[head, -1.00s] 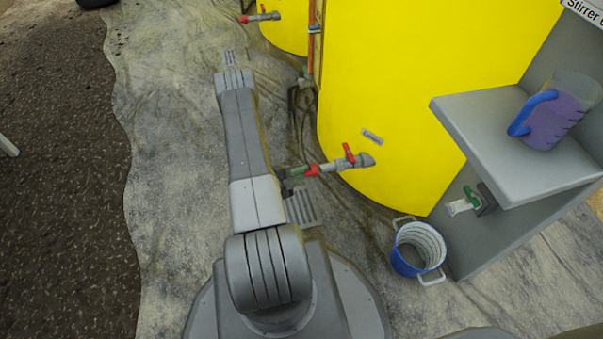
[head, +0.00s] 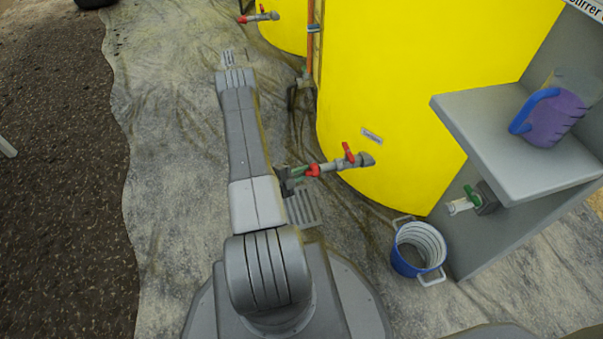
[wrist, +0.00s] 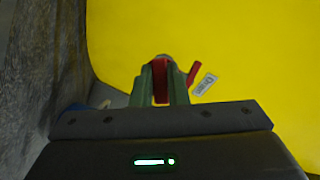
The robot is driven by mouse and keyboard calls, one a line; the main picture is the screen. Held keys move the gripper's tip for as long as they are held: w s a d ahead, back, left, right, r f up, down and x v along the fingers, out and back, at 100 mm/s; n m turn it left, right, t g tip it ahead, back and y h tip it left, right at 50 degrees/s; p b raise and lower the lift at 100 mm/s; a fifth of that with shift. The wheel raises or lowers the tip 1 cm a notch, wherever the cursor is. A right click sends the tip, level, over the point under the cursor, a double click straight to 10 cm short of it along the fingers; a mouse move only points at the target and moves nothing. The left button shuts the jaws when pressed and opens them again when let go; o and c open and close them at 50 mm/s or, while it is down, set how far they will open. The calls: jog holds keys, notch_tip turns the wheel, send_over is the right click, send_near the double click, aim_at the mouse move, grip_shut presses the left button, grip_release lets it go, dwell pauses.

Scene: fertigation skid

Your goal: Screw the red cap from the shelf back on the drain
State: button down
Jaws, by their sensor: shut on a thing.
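My gripper (head: 300,171), with green fingers, is shut on the red cap (head: 314,170) at the outer end of the drain. In the wrist view the red cap (wrist: 161,82) sits between the two green fingers (wrist: 161,95). The drain (head: 328,167) is a short grey pipe low on the yellow tank, with a red valve handle (head: 348,152). The cap appears in line with the pipe and against its end; the thread is hidden. The handle (wrist: 193,73) and a "Drain" label (wrist: 205,84) show just right of the cap in the wrist view.
The yellow tank (head: 420,100) stands right behind the drain. A grey shelf (head: 480,140) at right holds a purple jug (head: 555,120) with a blue handle. A blue bucket (head: 410,265) stands on the floor below. A second red-handled valve (head: 262,15) is at the top.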

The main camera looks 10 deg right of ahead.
jog(key=shift+d+b, duration=0.4)
jog(key=shift+b, duration=0.05)
dwell(1.2)
jog(key=shift+f+m+b, duration=0.15)
jog(key=shift+m+b, duration=0.55)
jog(key=shift+b, duration=0.1)
jog(key=shift+m+t+h+b, duration=0.7)
jog(key=shift+m+b, duration=0.2)
jog(key=shift+m, duration=0.9)
jog(key=m+h, duration=0.2)
jog(key=m, duration=0.2)
jog(key=shift+m, duration=0.3)
jog(key=m+g+h, duration=0.1)
jog(key=m, duration=0.3)
jog(key=m+h, duration=0.2)
jog(key=m, duration=0.2)
jog(key=shift+r+g, duration=0.2)
jog(key=shift+g, duration=0.2)
jog(key=c, duration=0.9)
grip_release()
jog(key=shift+o, duration=0.2)
